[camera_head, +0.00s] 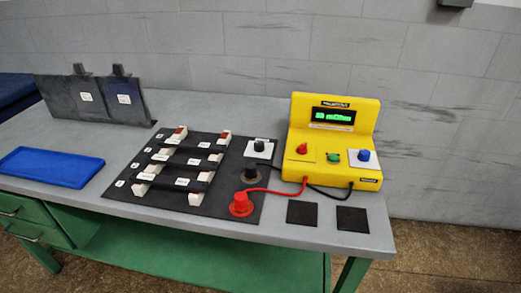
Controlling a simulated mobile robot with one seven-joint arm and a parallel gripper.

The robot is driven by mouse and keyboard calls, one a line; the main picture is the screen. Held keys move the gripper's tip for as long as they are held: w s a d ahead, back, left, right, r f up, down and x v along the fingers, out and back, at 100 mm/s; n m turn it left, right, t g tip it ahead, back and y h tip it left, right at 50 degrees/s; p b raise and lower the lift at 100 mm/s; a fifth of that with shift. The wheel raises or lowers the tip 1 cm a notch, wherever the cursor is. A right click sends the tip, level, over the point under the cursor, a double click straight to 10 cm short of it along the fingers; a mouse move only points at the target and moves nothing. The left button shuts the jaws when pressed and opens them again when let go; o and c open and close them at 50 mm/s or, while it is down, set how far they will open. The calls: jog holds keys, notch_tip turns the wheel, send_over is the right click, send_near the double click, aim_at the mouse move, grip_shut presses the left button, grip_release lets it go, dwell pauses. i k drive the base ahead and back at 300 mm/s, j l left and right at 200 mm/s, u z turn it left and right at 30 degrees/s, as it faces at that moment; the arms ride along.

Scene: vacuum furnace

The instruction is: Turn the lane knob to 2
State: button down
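A black knob (260,145) sits on a small white plate at the upper right of the black mat (222,205). It stands beside the white lane blocks (197,198) and is probably the lane knob; its setting is too small to read. Several dark bars (184,160) with white labels lie across the blocks. A yellow instrument (334,120) to the right has a lit green display, a red knob (302,148), a green control (333,157) and a blue knob (364,155). My gripper is not in view.
Two black pads (302,213) lie in front. A blue tray (51,167) and two dark upright panels (82,101) are at left. The grey bench has clear room behind the mat.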

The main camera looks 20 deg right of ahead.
aim_at(259, 147)
jog(key=i+l+z, duration=0.25)
jog(key=i+z, duration=0.6)
jog(key=z, duration=0.15)
